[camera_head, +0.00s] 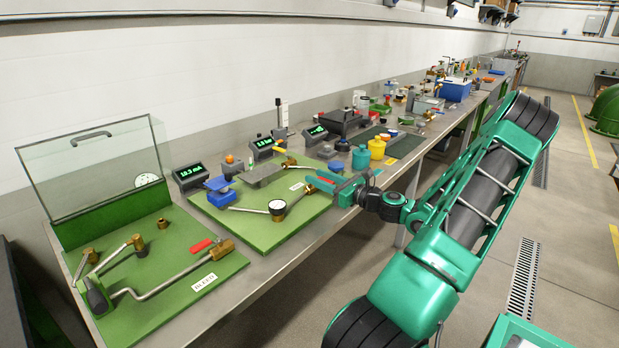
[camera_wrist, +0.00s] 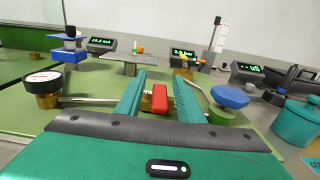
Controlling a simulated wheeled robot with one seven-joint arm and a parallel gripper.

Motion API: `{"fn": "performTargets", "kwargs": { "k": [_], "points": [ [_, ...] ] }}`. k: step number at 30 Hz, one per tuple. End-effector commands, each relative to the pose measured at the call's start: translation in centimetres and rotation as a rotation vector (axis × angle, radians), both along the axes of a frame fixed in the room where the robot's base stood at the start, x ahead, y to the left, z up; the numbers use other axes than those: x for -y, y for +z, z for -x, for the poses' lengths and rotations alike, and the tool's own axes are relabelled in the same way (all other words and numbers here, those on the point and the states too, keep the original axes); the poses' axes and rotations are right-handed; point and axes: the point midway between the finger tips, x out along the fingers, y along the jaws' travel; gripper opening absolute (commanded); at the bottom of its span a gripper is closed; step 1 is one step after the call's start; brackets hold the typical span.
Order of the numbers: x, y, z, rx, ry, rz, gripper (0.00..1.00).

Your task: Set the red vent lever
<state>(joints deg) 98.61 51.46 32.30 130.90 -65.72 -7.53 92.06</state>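The red lever (camera_wrist: 160,98) shows in the wrist view between the two green fingers of my gripper (camera_wrist: 158,100), with a brass part close on its left. The fingers are apart, with visible gaps on both sides of the red piece. In the head view a red piece (camera_head: 325,181) shows at the right edge of the farther green board, beside my gripper (camera_head: 338,183). The fingers partly hide its mount. A second red handle (camera_head: 201,246) lies on the nearer green board beside a BLEED label; which one is the vent lever I cannot read.
A round gauge on a brass body (camera_wrist: 42,83) stands left of my gripper. A blue round cap (camera_wrist: 230,96) is close on the right, with a teal pot (camera_wrist: 298,118) beyond it. Digital displays (camera_head: 263,145) line the back. The aisle floor (camera_head: 560,190) is clear.

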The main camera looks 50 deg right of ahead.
Motion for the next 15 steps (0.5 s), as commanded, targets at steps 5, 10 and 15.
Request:
{"fn": "performTargets", "kwargs": {
  "k": [5,10,15],
  "points": [
    [-0.1,0.0,-2.0,0.001,0.000,0.001,0.34],
    [-0.2,0.0,-2.8,0.000,-0.001,0.000,0.34],
    [-0.2,0.0,-2.9,0.000,-0.001,0.000,0.34]
  ]
}}
